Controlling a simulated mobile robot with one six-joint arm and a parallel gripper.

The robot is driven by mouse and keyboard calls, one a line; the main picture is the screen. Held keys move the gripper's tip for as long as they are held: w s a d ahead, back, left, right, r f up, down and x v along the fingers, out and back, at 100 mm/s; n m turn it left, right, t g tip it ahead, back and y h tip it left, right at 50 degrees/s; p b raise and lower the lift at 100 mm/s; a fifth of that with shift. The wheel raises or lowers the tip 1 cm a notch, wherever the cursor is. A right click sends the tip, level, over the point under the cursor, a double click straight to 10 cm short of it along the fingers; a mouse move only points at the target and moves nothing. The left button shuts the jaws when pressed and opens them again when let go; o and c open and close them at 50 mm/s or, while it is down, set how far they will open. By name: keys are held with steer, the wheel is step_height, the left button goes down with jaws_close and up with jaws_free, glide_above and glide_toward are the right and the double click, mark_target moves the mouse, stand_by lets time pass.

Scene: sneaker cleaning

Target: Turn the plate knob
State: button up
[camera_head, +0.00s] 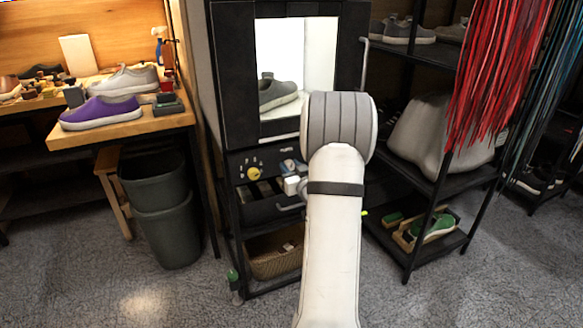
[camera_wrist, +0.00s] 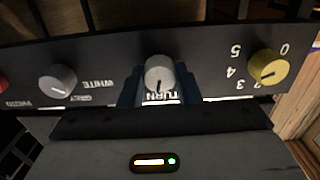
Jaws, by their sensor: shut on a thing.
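A dark control panel (camera_wrist: 110,62) crosses the wrist view, its lettering upside down. The light grey knob (camera_wrist: 159,72) marked TURN sits at its middle. My gripper (camera_wrist: 160,90) has its two dark blue fingers on either side of this knob and is shut on it. A second grey knob (camera_wrist: 58,80), by the words GREY and WHITE, is to the left. A yellow knob (camera_wrist: 268,67) with a numbered scale is to the right. In the head view the yellow knob (camera_head: 254,173) shows on the panel, while my arm hides part of the panel.
A lit booth (camera_head: 235,75) above the panel holds a grey shoe (camera_head: 278,94). A wooden bench (camera_head: 120,130) with a purple sneaker (camera_head: 100,113) and a dark bin (camera_head: 160,210) stand left. A black shelf rack (camera_head: 440,185) stands close on the right. Floor in front is clear.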

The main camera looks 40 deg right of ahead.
steer(key=m+p, duration=0.1)
steer(key=m, duration=0.4)
steer(key=shift+m, duration=0.4)
steer(key=shift+f, duration=0.1)
stand_by(0.3)
steer(key=o, duration=1)
steer(key=p+v, duration=0.1)
steer(key=v, duration=0.7)
steer(key=shift+d+p, duration=0.15)
steer(key=shift+p, duration=0.25)
